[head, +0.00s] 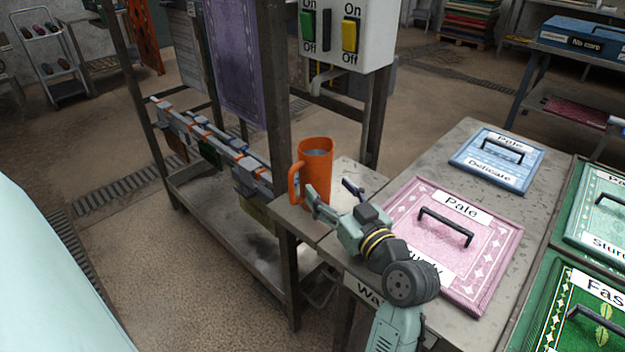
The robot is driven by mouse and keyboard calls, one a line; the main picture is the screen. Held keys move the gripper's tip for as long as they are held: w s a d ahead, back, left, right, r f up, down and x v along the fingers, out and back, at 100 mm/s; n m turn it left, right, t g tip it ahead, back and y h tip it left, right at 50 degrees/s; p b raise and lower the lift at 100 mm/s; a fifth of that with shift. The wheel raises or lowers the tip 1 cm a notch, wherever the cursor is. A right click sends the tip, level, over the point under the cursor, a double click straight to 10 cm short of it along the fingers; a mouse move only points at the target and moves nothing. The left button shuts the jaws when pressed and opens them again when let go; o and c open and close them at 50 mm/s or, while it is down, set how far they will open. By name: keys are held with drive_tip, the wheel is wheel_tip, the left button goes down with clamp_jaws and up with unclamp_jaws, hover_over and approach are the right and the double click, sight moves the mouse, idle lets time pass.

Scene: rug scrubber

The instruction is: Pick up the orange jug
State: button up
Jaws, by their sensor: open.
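The orange jug (317,180) stands upright on the near left end of the grey worktop, beside a metal post. Its handle (294,184) points left and its top is open, with something greyish inside. My gripper (331,191) reaches up from the lower right. Its two fingers are spread apart, one near the jug's lower front and the other to the right of the jug. The left finger overlaps the jug's base in the picture; I cannot tell whether it touches. Nothing is held in the gripper.
A pink panel labelled "Pale" (485,262) and a blue panel (497,160), both with black handles, lie right of the jug. Green panels (598,218) lie further right. A switch box (347,35) hangs above and behind the jug. A metal rack (215,205) stands left.

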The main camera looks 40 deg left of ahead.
sight(323, 182)
drive_tip(key=x, duration=0.2)
drive_tip(key=p+x, duration=0.1)
drive_tip(key=x, duration=0.1)
drive_tip(key=p+x, duration=0.1)
drive_tip(key=x, duration=0.1)
drive_tip(key=shift+a+r, duration=0.15)
drive_tip(key=shift+r, duration=0.1)
drive_tip(key=shift+w+a+f, duration=0.1)
drive_tip(key=shift+w+a, duration=0.05)
drive_tip(key=shift+a, duration=0.1)
drive_tip(key=shift+c, duration=0.2)
drive_tip(key=c, duration=1.3)
clamp_jaws()
